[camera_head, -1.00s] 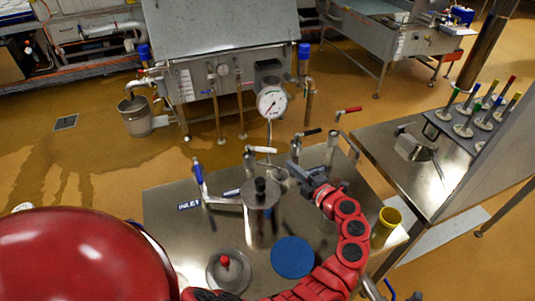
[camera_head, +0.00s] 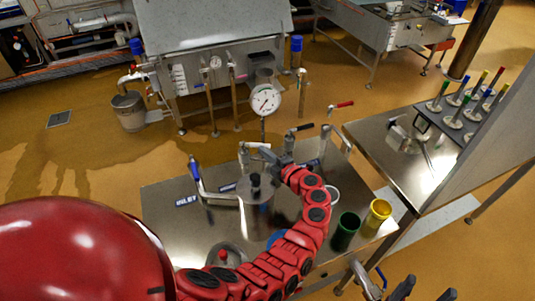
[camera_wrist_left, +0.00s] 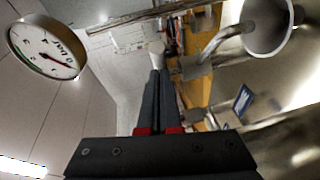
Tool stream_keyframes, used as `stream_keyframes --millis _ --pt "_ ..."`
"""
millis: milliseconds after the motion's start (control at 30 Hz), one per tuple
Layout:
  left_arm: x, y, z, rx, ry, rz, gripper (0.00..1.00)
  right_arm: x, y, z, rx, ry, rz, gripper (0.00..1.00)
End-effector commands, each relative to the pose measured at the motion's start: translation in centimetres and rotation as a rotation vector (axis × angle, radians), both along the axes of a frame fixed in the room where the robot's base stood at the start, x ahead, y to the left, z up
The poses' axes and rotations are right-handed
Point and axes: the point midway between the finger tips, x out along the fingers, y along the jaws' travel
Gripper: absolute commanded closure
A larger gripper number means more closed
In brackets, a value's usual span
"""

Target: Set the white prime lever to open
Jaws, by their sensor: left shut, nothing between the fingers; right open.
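The white prime lever (camera_head: 256,145) lies roughly level on its valve behind the steel cylinder (camera_head: 257,195), pointing right in the head view. My left gripper (camera_head: 267,152) is shut and empty, with its fingertips beside the lever's free end. In the left wrist view the closed fingers (camera_wrist_left: 160,85) point at a small pale piece at their tips, which looks like the lever's end; I cannot tell whether they touch. My right gripper (camera_head: 402,290) is open and empty at the lower right, away from the valves.
A dial gauge (camera_head: 265,99) rises behind the lever, also seen in the left wrist view (camera_wrist_left: 45,48). A blue lever (camera_head: 194,168) stands left; black (camera_head: 300,128) and red (camera_head: 344,104) levers are right. Green (camera_head: 345,232) and yellow (camera_head: 377,216) cups stand at the table's right.

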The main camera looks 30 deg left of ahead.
Motion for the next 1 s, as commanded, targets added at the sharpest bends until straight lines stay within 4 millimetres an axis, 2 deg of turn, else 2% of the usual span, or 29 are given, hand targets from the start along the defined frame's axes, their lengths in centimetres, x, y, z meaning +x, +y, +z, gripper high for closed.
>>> stream_keyframes --millis 267,433,700,1000 --pt "0.1 -0.1 -0.1 -0.001 0.000 0.004 1.00 0.0 0.0 -0.3 0.000 0.000 0.000 0.32" --pt "0.3 -0.1 -0.4 -0.001 0.000 0.037 1.00 0.0 0.0 -1.6 0.000 0.000 0.000 0.32" --pt "0.7 -0.1 -0.1 0.001 -0.002 0.069 1.00 0.0 0.0 -2.4 0.000 0.000 0.000 0.32" --pt "1.5 0.0 -0.5 0.001 -0.001 0.139 1.00 0.0 0.0 -5.1 0.000 0.000 0.000 0.32"
